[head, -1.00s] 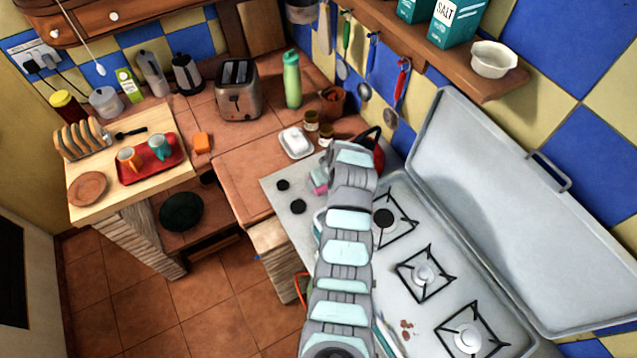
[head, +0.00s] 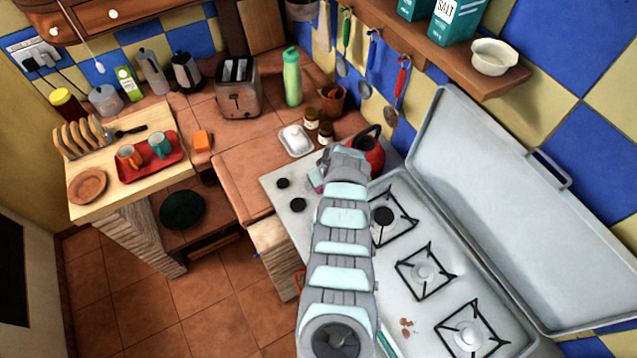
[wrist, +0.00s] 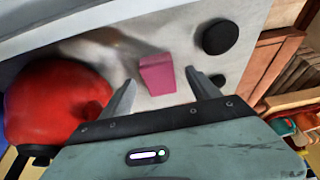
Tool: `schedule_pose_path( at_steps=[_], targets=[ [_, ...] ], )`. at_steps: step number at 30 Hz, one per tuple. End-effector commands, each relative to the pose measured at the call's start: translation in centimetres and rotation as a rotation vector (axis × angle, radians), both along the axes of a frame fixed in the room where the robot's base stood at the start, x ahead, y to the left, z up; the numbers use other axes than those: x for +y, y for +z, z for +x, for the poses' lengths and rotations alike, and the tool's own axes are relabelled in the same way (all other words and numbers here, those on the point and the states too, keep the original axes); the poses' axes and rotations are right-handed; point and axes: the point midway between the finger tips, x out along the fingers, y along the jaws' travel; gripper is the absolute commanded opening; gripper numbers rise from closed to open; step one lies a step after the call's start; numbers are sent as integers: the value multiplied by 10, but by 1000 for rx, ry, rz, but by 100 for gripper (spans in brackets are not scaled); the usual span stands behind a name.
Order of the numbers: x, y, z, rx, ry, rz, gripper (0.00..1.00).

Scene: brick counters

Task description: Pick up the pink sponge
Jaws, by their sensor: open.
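The pink sponge (wrist: 157,75) lies on the white stove top in the wrist view, just ahead of my gripper and between the lines of its fingers. In the head view only a small pink edge of the sponge (head: 317,185) shows beside my arm. My gripper (wrist: 160,92) is open, with one finger on each side of the sponge's near end. I cannot tell how far above the stove top the fingertips are.
A red kettle (head: 369,150) stands close beside my gripper and fills the left of the wrist view (wrist: 55,105). Black stove knobs (wrist: 218,37) lie to the right of the sponge. A white butter dish (head: 296,141) and jars stand behind. Burners (head: 425,272) are at right.

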Motion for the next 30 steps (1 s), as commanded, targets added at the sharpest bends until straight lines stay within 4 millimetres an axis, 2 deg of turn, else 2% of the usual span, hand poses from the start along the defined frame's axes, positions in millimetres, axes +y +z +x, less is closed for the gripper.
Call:
schedule_pose_path(
  at_steps=[6,15,30],
  targets=[
    [1,-9,3,0,-1,0,71],
    [2,-9,4,-3,-2,-1,71],
    [1,-9,4,-3,-2,-1,31]
  ],
)
